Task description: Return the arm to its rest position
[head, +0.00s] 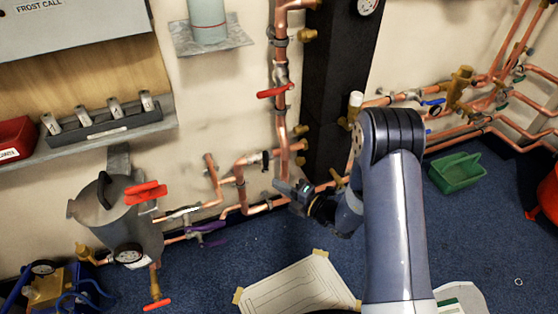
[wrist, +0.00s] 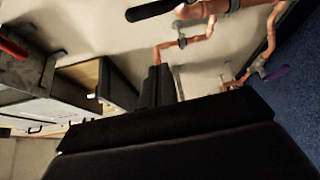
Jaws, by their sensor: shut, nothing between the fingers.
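My gripper (head: 282,186) is in front of the lower end of the vertical copper pipe (head: 283,130) in the head view, beside the low horizontal pipe run. It is shut and holds nothing. My arm rises at the right of the middle, bends at the elbow and reaches down and left to the pipes. In the wrist view the dark gripper body fills the bottom, with its fingers (wrist: 160,86) pointing up toward the copper pipe by the wall. I cannot tell whether the fingers touch any pipe.
A red valve handle (head: 275,91) is on the vertical pipe, and a purple handle (head: 206,227) is low on the left. A grey vessel (head: 118,215) stands at the left. A green tray (head: 457,172) and a taped paper sheet (head: 300,289) lie on the blue floor.

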